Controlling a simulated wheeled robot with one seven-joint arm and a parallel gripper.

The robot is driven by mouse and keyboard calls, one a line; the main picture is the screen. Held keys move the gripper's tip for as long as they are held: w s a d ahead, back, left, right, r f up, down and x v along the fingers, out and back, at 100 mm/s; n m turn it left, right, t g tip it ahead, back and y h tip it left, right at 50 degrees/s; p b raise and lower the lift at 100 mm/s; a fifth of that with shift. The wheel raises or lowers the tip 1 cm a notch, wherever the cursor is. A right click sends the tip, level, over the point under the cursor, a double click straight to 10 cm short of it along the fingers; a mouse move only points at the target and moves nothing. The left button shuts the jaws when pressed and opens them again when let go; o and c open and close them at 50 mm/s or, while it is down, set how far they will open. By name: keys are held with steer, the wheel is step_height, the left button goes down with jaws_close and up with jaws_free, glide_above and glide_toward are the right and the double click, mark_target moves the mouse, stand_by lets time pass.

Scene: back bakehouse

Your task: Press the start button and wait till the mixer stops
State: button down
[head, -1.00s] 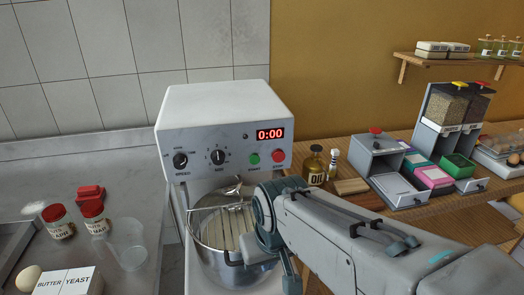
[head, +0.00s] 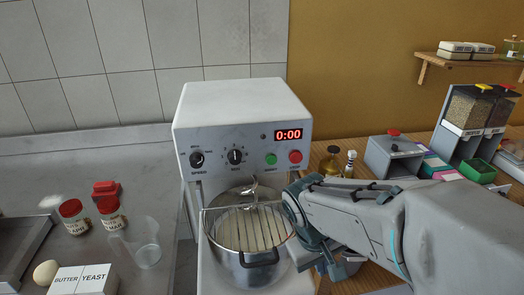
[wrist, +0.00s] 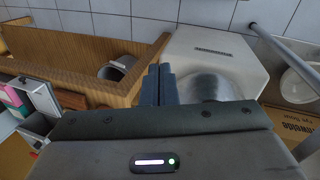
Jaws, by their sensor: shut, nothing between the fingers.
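The white mixer (head: 243,110) stands in the middle of the head view. Its red display (head: 288,135) reads 0:00, and the small lamp beside it looks dark. The green start button (head: 271,159) sits under the display, left of the red stop button (head: 295,157). The steel bowl (head: 247,265) is under the wire guard (head: 250,228). My gripper (wrist: 159,84) is shut and empty in the wrist view, beside a pale rounded body and a shiny round metal surface. In the head view it is low at the bowl's right, below the buttons and apart from them; its fingertips are hard to make out.
Left on the steel counter (head: 85,160) are red-lidded jars (head: 75,217), a clear jug (head: 140,245), an egg (head: 46,273) and butter and yeast boxes (head: 83,279). Right, bottles (head: 331,162) and grain dispensers (head: 470,110) stand on the wooden counter.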

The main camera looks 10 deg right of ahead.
mark_target(272, 160)
steer(key=w+d+n+h+p, duration=0.1)
steer(key=w+d+n+h, duration=0.4)
steer(key=w+n+h, duration=0.3)
steer(key=w+a+r+n+t+h+p, duration=0.1)
steer(key=w+a+r+n+t+h, duration=0.1)
steer(key=w+a+n+t, duration=0.7)
steer(key=w+a+r+t, duration=0.1)
steer(key=w+t, duration=0.3)
steer(key=shift+n+h, duration=0.3)
steer(key=shift+h, duration=0.1)
steer(key=shift+w, duration=0.15)
steer(key=w, duration=0.8)
steer(key=shift+w, duration=0.35)
stand_by(0.5)
steer(key=shift+w, duration=0.4)
